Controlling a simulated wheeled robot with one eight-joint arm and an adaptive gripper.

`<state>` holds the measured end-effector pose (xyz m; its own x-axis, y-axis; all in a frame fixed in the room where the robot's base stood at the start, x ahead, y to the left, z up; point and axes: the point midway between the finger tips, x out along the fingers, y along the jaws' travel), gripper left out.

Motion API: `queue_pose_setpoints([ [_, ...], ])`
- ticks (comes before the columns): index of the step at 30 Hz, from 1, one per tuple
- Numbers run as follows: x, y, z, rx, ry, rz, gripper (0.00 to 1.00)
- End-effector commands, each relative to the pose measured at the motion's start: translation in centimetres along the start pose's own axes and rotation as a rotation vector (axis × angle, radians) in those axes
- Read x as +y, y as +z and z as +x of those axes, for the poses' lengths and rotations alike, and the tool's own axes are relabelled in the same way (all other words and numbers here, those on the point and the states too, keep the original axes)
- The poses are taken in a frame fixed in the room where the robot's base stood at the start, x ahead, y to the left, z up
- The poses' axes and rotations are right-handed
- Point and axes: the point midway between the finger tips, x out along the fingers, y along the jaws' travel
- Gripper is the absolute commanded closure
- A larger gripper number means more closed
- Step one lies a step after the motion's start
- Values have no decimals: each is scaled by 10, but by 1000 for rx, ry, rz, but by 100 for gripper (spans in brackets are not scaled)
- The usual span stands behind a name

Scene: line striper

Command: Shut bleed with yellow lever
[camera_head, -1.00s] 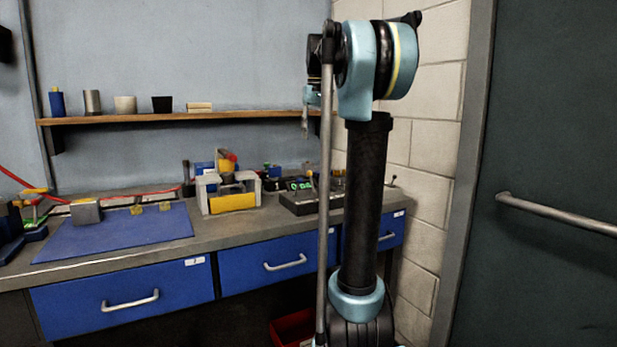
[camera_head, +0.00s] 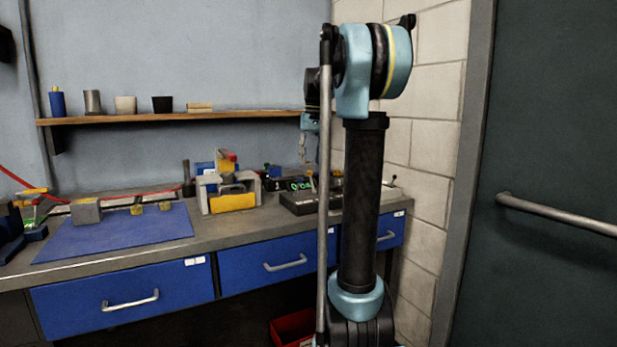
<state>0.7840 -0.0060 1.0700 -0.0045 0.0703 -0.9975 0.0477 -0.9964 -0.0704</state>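My gripper (camera_head: 302,149) hangs below my wrist, just left of my arm's upright link. It is above the back right of the bench, near a black box with green lit digits (camera_head: 295,184). It is small and partly hidden by my arm, so its fingers are not clear. A dark panel with small upright levers (camera_head: 312,200) lies below it, partly behind my arm. I cannot pick out a yellow bleed lever for sure.
A blue mat (camera_head: 115,235) with a grey block (camera_head: 86,211) covers the left bench. A shelf (camera_head: 180,117) with several containers runs along the back wall. A block wall and a door with a bar handle (camera_head: 560,214) stand at the right.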

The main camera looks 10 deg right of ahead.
Motion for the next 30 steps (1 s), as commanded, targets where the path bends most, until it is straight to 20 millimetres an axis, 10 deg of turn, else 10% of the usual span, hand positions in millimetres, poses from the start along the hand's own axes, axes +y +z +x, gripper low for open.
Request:
queue_pose_setpoints([
  [12, 0, 0, 58, 0, 0, 0, 62],
  [24, 0, 0, 65, 0, 0, 0, 62],
  [30, 0, 0, 64, 0, 0, 0, 100],
])
